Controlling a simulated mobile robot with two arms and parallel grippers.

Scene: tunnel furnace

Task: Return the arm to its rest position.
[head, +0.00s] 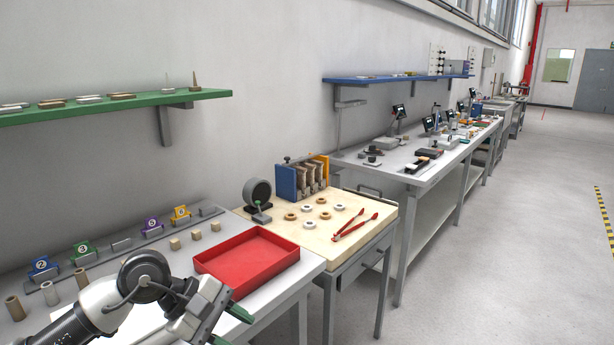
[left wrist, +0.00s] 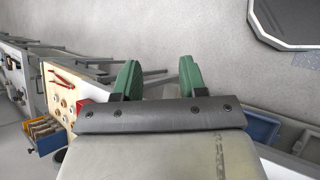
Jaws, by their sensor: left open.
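My left arm comes in from the lower left in the head view. Its gripper (head: 236,322) is over the front edge of the grey bench, just in front of the red tray (head: 250,282). In the left wrist view the two green fingers of my left gripper (left wrist: 158,80) stand apart with nothing between them. Grey floor shows beyond them. My right gripper is not in either view.
The grey bench (head: 316,264) holds numbered stands and small cylinders. Beside it, a pale-topped table (head: 375,207) carries rings, red tongs (head: 355,225) and a blue-and-yellow rack (head: 288,180). A green shelf (head: 215,95) is on the wall. The floor at right is clear.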

